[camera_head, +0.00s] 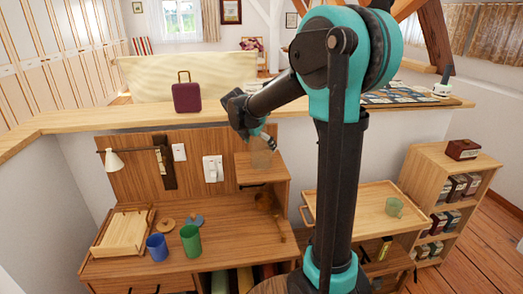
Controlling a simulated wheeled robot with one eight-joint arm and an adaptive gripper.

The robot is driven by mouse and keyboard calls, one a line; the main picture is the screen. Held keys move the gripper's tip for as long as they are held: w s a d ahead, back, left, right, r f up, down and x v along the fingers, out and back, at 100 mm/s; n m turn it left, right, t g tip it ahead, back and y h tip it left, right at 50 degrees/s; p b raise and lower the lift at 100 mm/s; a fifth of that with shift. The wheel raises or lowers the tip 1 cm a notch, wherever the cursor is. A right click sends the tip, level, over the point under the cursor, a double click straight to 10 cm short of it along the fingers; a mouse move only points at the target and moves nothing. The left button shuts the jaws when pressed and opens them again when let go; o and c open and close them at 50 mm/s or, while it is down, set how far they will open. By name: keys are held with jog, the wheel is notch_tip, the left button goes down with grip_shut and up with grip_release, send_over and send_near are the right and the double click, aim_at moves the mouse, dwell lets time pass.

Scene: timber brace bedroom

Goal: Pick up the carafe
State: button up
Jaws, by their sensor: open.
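A see-through, brownish glass vessel (262,159), which looks like the carafe, stands on the small raised wooden shelf at the right end of the desk. Its outline is faint, and its upper part is close to my gripper. My gripper (266,138) hangs just above it, pointing down and to the right. The gripper is open. It is small in the picture, and I cannot tell whether its fingers touch or surround the glass.
A purple case (187,98) stands on the ledge behind. A green mug (394,207) sits on the cart (360,206) at right.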

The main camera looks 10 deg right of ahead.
jog(key=c, duration=1.9)
jog(key=shift+c, duration=0.2)
jog(key=shift+r, duration=0.15)
